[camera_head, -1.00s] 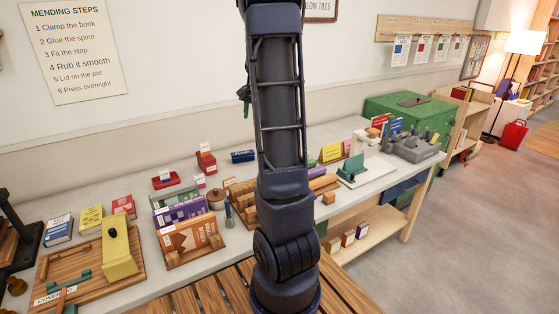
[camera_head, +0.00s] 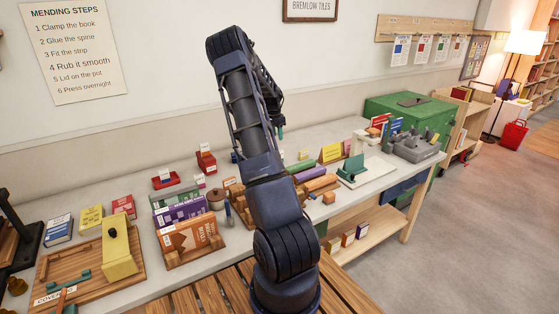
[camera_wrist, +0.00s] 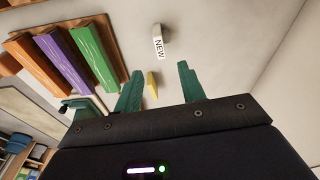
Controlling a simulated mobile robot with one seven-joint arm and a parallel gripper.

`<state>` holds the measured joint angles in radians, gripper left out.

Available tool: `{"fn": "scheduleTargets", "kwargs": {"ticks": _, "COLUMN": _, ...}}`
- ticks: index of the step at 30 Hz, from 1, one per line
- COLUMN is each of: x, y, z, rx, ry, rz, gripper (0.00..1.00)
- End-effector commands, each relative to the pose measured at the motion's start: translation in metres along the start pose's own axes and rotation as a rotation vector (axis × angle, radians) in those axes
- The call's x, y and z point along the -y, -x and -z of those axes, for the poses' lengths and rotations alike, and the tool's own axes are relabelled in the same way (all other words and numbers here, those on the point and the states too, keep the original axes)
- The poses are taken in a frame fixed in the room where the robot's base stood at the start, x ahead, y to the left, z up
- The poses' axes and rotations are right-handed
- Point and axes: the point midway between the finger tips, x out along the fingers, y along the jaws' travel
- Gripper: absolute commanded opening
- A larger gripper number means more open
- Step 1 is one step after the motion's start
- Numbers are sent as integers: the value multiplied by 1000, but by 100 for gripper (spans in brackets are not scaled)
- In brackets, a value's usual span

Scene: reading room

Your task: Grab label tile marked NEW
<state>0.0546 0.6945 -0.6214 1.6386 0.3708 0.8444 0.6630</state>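The tile marked NEW (camera_wrist: 159,47) shows in the wrist view as a small white face with black letters on a pale block. It is on the pale bench top, beyond my fingertips and roughly in line with the gap between them. My gripper (camera_wrist: 160,70) has two green fingers spread apart with nothing between them. In the head view my gripper (camera_head: 279,132) hangs above the back of the bench, left of the yellow sign. I cannot pick out the NEW tile in the head view; my arm covers part of the bench.
A wooden rack with orange (camera_wrist: 38,68), purple (camera_wrist: 66,58) and green (camera_wrist: 95,55) rolls lies left of the tile in the wrist view. A small yellow piece (camera_wrist: 152,84) shows between the fingers. The pale wall (camera_wrist: 250,50) rises to the right.

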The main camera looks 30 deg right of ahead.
Motion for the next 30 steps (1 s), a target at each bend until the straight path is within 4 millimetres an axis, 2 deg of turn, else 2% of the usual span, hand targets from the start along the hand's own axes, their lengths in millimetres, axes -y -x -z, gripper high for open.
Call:
{"fn": "scheduleTargets", "kwargs": {"ticks": 8, "x": 2, "y": -19, "z": 6, "rx": -8, "ry": -16, "rz": -10, "gripper": 40}}
{"fn": "scheduleTargets", "kwargs": {"ticks": 15, "x": 1, "y": -52, "z": 6, "rx": -7, "ry": -15, "rz": -11, "gripper": 40}}
{"fn": "scheduleTargets", "kwargs": {"ticks": 25, "x": 0, "y": -76, "z": 4, "rx": -7, "ry": -13, "rz": -10, "gripper": 40}}
{"fn": "scheduleTargets", "kwargs": {"ticks": 30, "x": -1, "y": -99, "z": 0, "rx": -7, "ry": -14, "rz": -11, "gripper": 40}}
